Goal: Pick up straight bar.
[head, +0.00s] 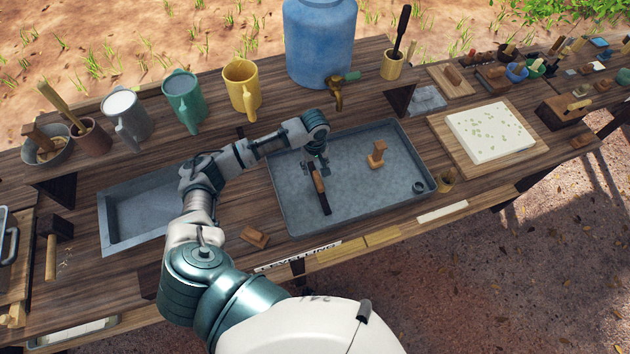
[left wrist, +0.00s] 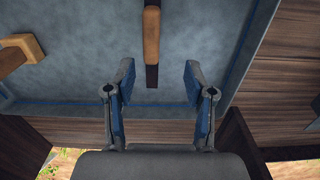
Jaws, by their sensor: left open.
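The straight bar (head: 319,188) is a dark bar with a lighter brown wooden grip, lying in the grey metal tray (head: 365,205). In the left wrist view the bar (left wrist: 152,45) runs up and down, its dark end between and just beyond my fingertips. My left gripper (head: 320,165) is over the tray at the far end of the bar. In the left wrist view the left gripper (left wrist: 159,82) is open, with blue-padded fingers on both sides of the bar's line, apart from it. My right gripper is not in view.
A small wooden-handled tool (head: 377,154) stands in the same tray to the right, with a small dark ring (head: 419,187) in the corner. A blue barrel (head: 320,40) with a brass tap stands behind the tray. An empty grey basin (head: 145,212) is at left.

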